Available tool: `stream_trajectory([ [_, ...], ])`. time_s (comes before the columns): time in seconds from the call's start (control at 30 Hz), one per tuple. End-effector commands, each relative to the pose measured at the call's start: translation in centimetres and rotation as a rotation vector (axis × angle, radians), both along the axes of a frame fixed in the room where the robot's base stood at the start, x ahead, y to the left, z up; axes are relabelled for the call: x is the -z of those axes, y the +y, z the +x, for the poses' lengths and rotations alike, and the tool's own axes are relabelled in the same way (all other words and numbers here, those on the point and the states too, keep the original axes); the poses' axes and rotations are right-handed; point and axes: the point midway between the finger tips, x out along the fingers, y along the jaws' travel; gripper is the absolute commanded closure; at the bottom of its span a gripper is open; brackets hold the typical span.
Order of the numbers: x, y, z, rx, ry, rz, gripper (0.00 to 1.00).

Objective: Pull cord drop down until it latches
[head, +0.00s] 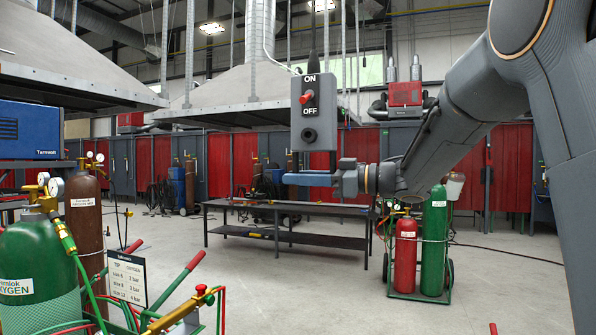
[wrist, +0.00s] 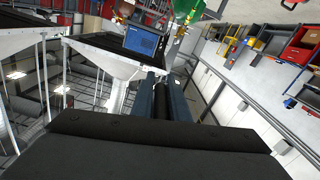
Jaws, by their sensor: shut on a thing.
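The cord drop (head: 314,112) is a grey box marked ON and OFF, with a red toggle and a round black fitting low on its face. It hangs upright on a black cable from above, in the middle of the head view. My gripper (head: 290,179) reaches in from the right, its blue fingers level just below the box. In the wrist view my gripper (wrist: 160,76) is shut, with a dark rounded piece (wrist: 163,103) between the blue fingers. The ON/OFF face is not visible there, and the exact gripping point is hidden in the head view.
A low dark table (head: 290,207) stands behind. A green cylinder (head: 435,240) and a red cylinder (head: 405,255) stand on a cart at right. A larger green cylinder (head: 38,270) and hoses fill the near left. Grey hoods (head: 250,95) hang overhead. Open floor (head: 330,285) lies ahead.

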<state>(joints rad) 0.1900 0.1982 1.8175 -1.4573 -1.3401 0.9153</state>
Motion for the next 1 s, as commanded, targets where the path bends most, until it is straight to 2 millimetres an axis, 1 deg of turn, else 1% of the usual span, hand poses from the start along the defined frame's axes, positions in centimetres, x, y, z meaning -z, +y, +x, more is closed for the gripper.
stream_trajectory([
  [0.03, 1.8, 0.0, 0.0, -0.003, 0.006, 0.0, 1.0],
  [0.17, 5.8, 0.1, 0.0, -0.004, 0.008, -0.001, 1.0],
  [0.4, 13.5, 0.1, 0.0, -0.004, 0.007, -0.001, 1.0],
  [0.5, 16.3, 0.1, 0.0, -0.004, 0.009, 0.0, 1.0],
  [0.6, 18.7, 0.1, -0.1, -0.004, 0.007, -0.001, 1.0],
  [0.7, 20.6, 0.1, -0.1, -0.004, 0.005, -0.002, 1.0],
  [0.8, 22.0, 0.1, -0.1, -0.004, 0.006, -0.001, 1.0],
  [0.9, 22.9, 0.1, -0.1, -0.004, 0.006, -0.003, 1.0],
  [1.0, 23.3, 0.1, -0.2, -0.005, 0.004, -0.002, 1.0],
])
